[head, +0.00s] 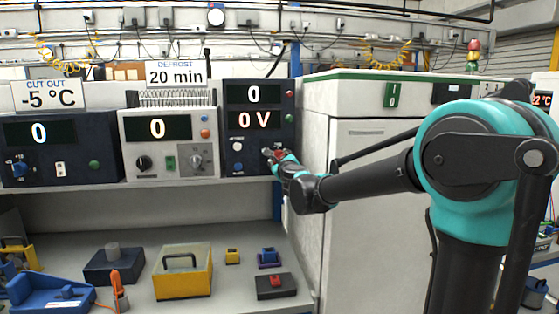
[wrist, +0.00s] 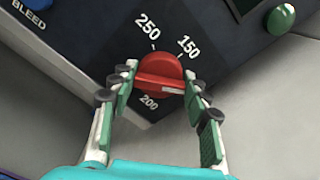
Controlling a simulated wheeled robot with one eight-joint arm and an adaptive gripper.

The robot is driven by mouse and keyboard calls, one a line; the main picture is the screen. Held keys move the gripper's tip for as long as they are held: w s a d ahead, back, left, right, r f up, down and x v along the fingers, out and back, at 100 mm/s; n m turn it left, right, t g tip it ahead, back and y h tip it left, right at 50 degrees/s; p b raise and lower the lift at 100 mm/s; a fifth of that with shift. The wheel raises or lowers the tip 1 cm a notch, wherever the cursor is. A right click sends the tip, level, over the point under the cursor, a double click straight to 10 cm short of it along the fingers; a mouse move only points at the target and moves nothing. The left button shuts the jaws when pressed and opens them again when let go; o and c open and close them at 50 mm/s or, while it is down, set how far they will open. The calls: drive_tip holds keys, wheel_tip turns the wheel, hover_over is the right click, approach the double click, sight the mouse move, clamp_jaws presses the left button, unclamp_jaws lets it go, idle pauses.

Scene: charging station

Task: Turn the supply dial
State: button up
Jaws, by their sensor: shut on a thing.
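The supply dial (wrist: 161,74) is a red round knob with a raised grip bar, on a dark panel. Numbers 250, 150 and 200 are printed around it in the wrist view. My gripper (wrist: 158,84) has its two fingers on either side of the dial and is shut on it. In the head view my gripper (head: 274,157) is at the lower right of the dark supply unit (head: 240,104), covering most of the dial. The unit's displays read 0 and 0 V.
A white unit (head: 130,128) marked DEFROST 20 min and a dark unit (head: 70,165) marked CUT OUT -5 °C stand to the left on the shelf. A white cabinet (head: 350,235) stands close on the right. A yellow box (head: 184,283) and small parts lie on the bench below.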

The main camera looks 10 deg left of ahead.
drive_tip(key=n, duration=1)
drive_tip(key=shift+n, duration=0.3)
drive_tip(key=shift+f, duration=0.1)
idle(0.3)
drive_tip(key=o, duration=1.2)
drive_tip(key=shift+c, duration=0.2)
drive_tip(key=shift+s, duration=0.15)
drive_tip(key=v, duration=1.1)
drive_tip(key=shift+s, duration=0.35)
drive_tip(key=shift+d, duration=0.1)
